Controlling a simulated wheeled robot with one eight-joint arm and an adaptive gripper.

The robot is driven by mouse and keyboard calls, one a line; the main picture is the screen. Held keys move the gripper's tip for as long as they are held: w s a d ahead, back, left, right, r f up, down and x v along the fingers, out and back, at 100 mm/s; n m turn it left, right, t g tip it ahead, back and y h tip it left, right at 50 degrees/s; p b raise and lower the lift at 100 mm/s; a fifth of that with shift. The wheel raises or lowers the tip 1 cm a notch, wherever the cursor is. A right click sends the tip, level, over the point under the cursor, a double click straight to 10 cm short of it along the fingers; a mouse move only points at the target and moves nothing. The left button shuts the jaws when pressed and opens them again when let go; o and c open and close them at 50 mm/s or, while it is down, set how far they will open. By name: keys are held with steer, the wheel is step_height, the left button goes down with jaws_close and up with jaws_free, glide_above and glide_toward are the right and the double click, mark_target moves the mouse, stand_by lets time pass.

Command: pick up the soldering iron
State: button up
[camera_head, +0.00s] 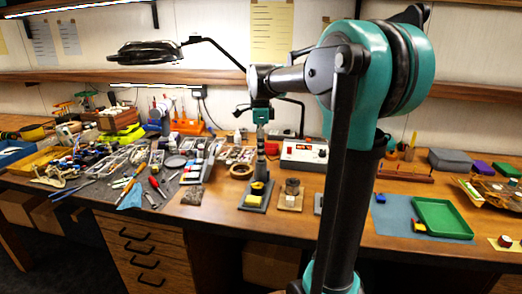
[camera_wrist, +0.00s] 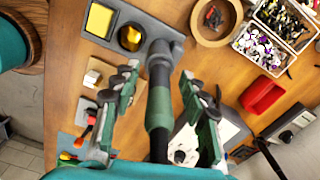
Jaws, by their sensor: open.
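The soldering iron (camera_wrist: 159,105) has a dark handle with a green band. It is in its grey stand (camera_wrist: 167,22), which has a yellow sponge and a brass-coloured tip cleaner. In the wrist view my gripper (camera_wrist: 160,80) is open, with one finger on each side of the iron and visible gaps on both sides. In the head view my gripper (camera_head: 261,112) points down above the stand (camera_head: 252,206), near the back middle of the bench. The iron's far end is hidden in the stand, and my gripper base covers its near end.
A soldering station (camera_head: 303,155) with a red display stands behind on the right. A round wooden dish (camera_head: 242,170) and a small holder (camera_head: 291,197) flank the stand. A green tray (camera_head: 442,218) lies right. Tools clutter the left side. A magnifier lamp (camera_head: 145,50) hangs at upper left.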

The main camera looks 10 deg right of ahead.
steer(key=shift+f, duration=0.1)
jaws_close()
stand_by(0.4)
step_height(320, 180, up, 20)
stand_by(0.7)
